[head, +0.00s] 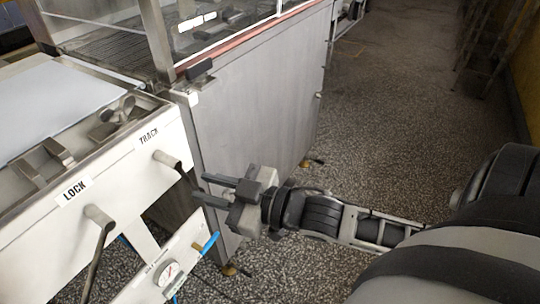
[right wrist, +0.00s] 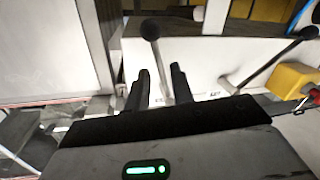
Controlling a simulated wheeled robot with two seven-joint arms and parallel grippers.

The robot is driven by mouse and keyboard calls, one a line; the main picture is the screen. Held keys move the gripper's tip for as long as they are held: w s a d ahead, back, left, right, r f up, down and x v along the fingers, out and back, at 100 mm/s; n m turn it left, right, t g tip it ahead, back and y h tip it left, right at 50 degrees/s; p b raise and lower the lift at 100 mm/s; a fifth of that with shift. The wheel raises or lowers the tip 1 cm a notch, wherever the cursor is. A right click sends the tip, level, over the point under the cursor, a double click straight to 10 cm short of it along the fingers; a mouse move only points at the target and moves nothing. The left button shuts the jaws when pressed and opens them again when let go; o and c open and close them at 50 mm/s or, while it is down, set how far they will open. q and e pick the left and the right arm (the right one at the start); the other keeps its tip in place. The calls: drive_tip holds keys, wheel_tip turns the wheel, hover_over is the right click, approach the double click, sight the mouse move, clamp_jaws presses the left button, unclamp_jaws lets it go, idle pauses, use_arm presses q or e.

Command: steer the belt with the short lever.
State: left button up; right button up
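A lever with a pale hub (head: 165,158) beside the TRACK label hangs from the white panel, and its dark rod runs down towards my right gripper. A second lever (head: 97,215) beside the LOCK label hangs down and leaves the picture's bottom edge. My right gripper (head: 200,188) is open, its fingers pointing left at the TRACK lever's rod. In the right wrist view, a ball-knobbed lever (right wrist: 155,45) lines up with the gap between the fingers (right wrist: 162,85); contact cannot be told. Another knobbed lever (right wrist: 270,65) stands apart to the right. My left gripper is out of view.
Below the panel is a plate with a pressure gauge (head: 168,272) and a blue-handled valve (head: 211,243). A steel cabinet (head: 260,100) stands behind my gripper. The speckled floor (head: 400,110) to the right is clear. A yellow block (right wrist: 292,80) shows in the right wrist view.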

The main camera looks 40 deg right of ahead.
use_arm(q)
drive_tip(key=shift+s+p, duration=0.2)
drive_tip(key=shift+p, duration=0.25)
use_arm(e)
drive_tip(key=v, duration=1.1)
drive_tip(key=shift+s, duration=0.2)
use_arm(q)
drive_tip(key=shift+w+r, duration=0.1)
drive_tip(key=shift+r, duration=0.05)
use_arm(e)
drive_tip(key=shift+d, duration=0.1)
